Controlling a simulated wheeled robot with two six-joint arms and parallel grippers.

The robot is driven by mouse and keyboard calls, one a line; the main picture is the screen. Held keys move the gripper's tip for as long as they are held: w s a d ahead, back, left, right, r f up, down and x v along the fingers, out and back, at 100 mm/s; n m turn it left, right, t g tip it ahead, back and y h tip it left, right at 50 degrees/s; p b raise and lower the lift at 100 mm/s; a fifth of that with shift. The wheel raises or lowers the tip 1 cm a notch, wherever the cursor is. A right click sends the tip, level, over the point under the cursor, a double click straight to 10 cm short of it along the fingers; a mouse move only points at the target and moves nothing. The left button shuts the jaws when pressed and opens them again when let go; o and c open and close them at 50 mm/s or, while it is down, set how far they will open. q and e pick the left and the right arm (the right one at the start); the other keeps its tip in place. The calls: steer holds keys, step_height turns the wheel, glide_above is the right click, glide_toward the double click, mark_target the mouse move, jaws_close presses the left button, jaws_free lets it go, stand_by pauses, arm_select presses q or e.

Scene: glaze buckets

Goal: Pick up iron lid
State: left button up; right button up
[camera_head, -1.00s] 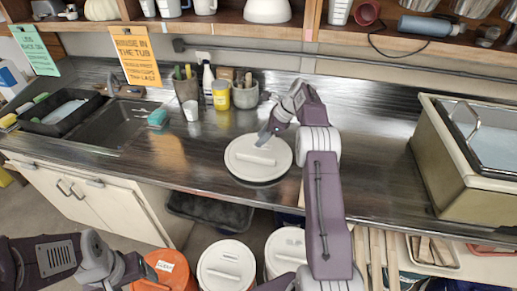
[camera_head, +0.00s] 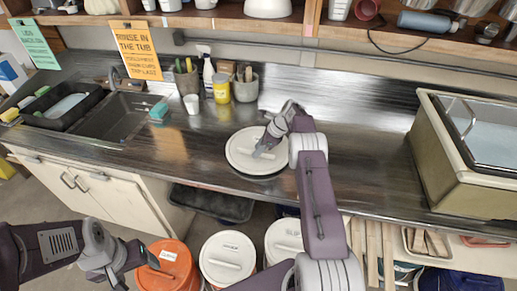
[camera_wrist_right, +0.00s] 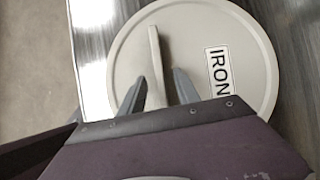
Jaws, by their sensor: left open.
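The iron lid (camera_head: 243,163) is a round off-white disc lying on the dark counter near its front edge. Its raised bar handle (camera_wrist_right: 155,50) and its "IRON" label (camera_wrist_right: 218,82) show in the right wrist view. My right gripper (camera_wrist_right: 158,82) is open, with one finger on each side of the handle; a gap shows on the right side. It also shows in the head view over the lid (camera_head: 263,151). My left gripper (camera_head: 136,268) is open and empty, low at the left by the orange bucket (camera_head: 170,265).
White lidded buckets (camera_head: 228,258) stand on the floor below the counter. A sink (camera_head: 105,118) is at the left, with cups and a yellow jar (camera_head: 221,88) at the back. A large basin (camera_head: 470,150) stands at the right. The counter beside the lid is clear.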

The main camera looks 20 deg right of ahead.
jaws_close()
stand_by(1.4)
